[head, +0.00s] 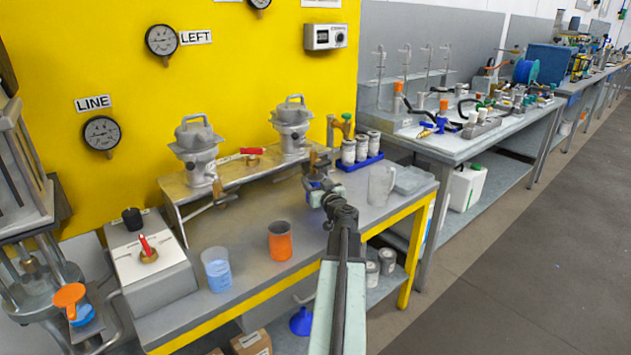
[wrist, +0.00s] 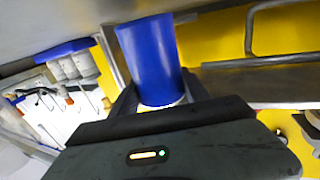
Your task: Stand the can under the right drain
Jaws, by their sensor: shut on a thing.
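A blue can (wrist: 150,60) is held between the fingers of my gripper (wrist: 160,98) in the wrist view. In the head view my gripper (head: 322,192) is over the back right of the bench, by the right end of the metal stand. My arm hides most of the can there. The right agitator (head: 291,128) stands on the stand, just behind and left of my gripper. Its drain, near the stand's right end, is partly hidden. Whether the can touches the bench cannot be told. The left agitator (head: 197,152) has a brass drain (head: 219,192) at the stand's front.
An orange cup (head: 281,242) and a blue-tinted beaker (head: 217,270) stand at the bench's front. A clear jug (head: 381,186) and a blue tray (head: 360,163) with grey cans are on the right. A control box (head: 150,262) is at the left.

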